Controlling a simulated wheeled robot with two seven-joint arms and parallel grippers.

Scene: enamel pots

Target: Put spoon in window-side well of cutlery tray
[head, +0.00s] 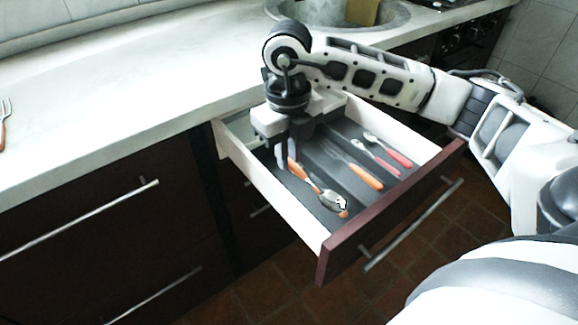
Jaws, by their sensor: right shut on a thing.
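A spoon (332,200) with a silver bowl and an orange handle lies at a slant over the left well of the grey cutlery tray (316,160), bowl toward the drawer front. The tray sits inside the open drawer. My right gripper (285,160) points down into the left back part of the drawer and is shut on the spoon's handle; its fingers hide the handle's end. An orange tip shows just beyond the bowl, and what it belongs to is mostly hidden. I cannot tell whether the spoon touches the tray floor. My left gripper is out of view.
An orange-handled utensil (366,178) lies in the middle well. Red-handled cutlery (388,151) lies in the right well. The pale drawer wall (282,200) stands close left of my gripper. A fork (4,115) lies on the counter (120,95). A sink (290,12) is behind.

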